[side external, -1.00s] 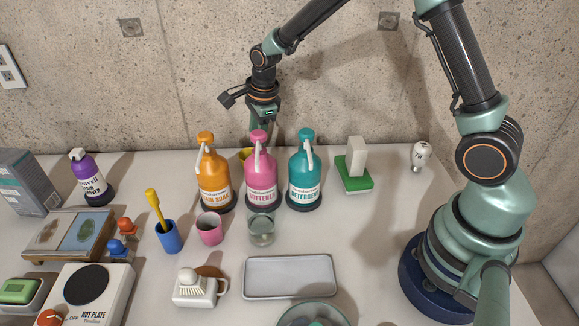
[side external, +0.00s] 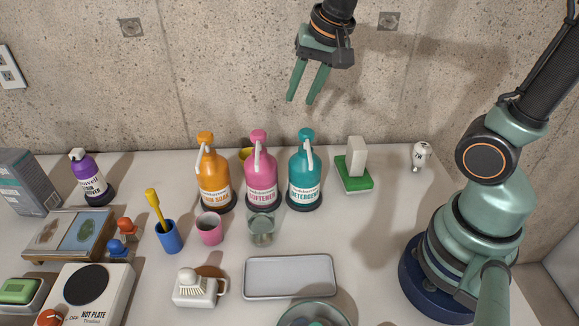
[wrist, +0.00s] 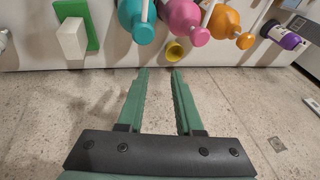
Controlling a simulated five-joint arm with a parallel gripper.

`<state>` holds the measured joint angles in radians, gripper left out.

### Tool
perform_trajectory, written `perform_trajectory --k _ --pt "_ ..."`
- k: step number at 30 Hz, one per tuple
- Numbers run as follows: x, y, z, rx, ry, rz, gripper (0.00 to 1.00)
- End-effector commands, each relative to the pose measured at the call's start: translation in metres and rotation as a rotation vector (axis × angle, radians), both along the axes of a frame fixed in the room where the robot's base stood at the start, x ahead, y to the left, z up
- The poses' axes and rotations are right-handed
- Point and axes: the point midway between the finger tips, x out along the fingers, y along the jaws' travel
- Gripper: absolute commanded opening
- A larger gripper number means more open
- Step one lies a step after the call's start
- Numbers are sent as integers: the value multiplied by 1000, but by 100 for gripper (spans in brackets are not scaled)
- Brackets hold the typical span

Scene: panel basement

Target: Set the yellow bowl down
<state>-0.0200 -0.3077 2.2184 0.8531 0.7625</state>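The yellow bowl (side external: 245,154) stands on the table behind the orange and pink bottles, and only a small part of it shows in the side view.
The orange (side external: 214,185), pink (side external: 260,190) and teal (side external: 304,188) bottles stand in a row close to the bowl. A green board with a white block (side external: 355,165) is to their right. A clear glass (side external: 261,230) and a grey tray (side external: 290,277) are in front.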

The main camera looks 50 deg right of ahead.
Motion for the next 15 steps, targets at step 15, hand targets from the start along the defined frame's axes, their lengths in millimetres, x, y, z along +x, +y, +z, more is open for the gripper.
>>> perform_trajectory --k 15 --pt "-72 -7 10 -318 -111 669 35"
